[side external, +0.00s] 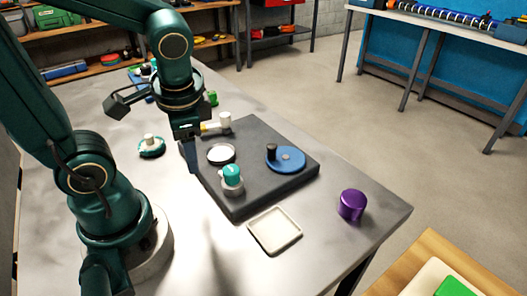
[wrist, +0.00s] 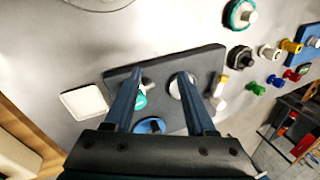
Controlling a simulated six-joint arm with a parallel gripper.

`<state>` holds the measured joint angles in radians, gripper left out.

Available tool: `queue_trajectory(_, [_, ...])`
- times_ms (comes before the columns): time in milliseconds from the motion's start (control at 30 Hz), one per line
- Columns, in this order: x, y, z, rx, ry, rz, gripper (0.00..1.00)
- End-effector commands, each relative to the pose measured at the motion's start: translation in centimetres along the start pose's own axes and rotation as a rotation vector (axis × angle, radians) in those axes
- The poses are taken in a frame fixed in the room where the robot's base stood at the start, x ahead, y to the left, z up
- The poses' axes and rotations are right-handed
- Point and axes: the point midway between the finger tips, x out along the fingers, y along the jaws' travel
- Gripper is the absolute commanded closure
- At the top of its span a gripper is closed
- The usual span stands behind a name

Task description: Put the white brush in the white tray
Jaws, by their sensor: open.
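The white tray (side external: 274,231) lies on the table by the front edge of a dark slab; it also shows in the wrist view (wrist: 84,103). On the slab stands a white-topped piece (side external: 224,121) with a yellow part beside it, and a white disc (side external: 221,153) lies nearer. I cannot tell for certain which is the white brush. In the wrist view the white disc (wrist: 174,88) is partly hidden by a finger, and the white-topped piece (wrist: 217,103) is outside the right finger. My gripper (side external: 192,162) is open and empty at the slab's left edge.
The dark slab (side external: 250,196) also holds a teal-topped piece (side external: 231,174) and a blue disc (side external: 286,160) with a black knob. A purple cylinder (side external: 352,205) stands at right. A teal ring piece (side external: 151,146) stands left. Table around the tray is mostly clear.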

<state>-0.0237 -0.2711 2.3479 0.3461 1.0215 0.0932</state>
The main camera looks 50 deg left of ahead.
Motion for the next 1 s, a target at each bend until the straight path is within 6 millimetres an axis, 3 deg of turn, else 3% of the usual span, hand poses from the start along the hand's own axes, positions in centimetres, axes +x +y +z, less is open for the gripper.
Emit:
queue_trajectory(200, [-4.0,3.2,-1.6,-0.210,0.305,0.140,0.44])
queue_trajectory(367, [-5.8,4.4,-2.2,-0.290,0.428,0.213,0.44])
queue_trajectory(400, [-6.1,4.5,-2.3,-0.299,0.443,0.223,0.33])
queue_trajectory(467, [-6.3,4.7,-2.4,-0.309,0.458,0.233,0.11])
queue_trajectory(1000, [-6.4,4.7,-2.4,-0.365,0.457,0.248,0.11])
